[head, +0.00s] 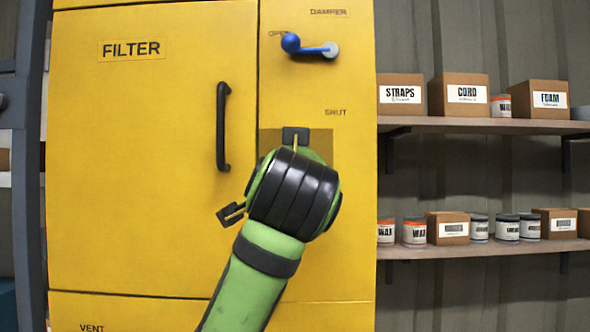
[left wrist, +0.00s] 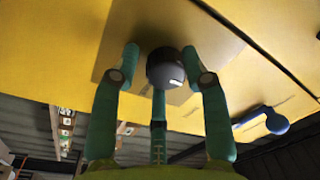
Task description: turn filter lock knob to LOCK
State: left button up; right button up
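The filter lock knob (left wrist: 165,68) is a dark, round knob with a small white mark, on a plate (left wrist: 112,57) on the yellow cabinet. In the head view my left wrist hides the knob, and part of the darker plate (head: 322,146) shows behind it. My left gripper (left wrist: 160,57) is open, with green fingers on either side of the knob and a further finger below it. A gap shows at the left finger; I cannot tell whether the right finger touches. The knob's setting and LOCK label cannot be read. My right gripper is not in view.
A FILTER door (head: 130,180) with a black bar handle (head: 222,127) is left of my arm. A blue damper lever (head: 310,48) is above, near OPEN; it also shows in the left wrist view (left wrist: 276,122). Shelves (head: 480,125) with boxes and cans stand right.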

pick_arm(q)
jog(key=shift+a, duration=0.1)
jog(key=shift+r, duration=0.1)
jog(key=s+f, duration=0.1)
jog(key=s, duration=1.1)
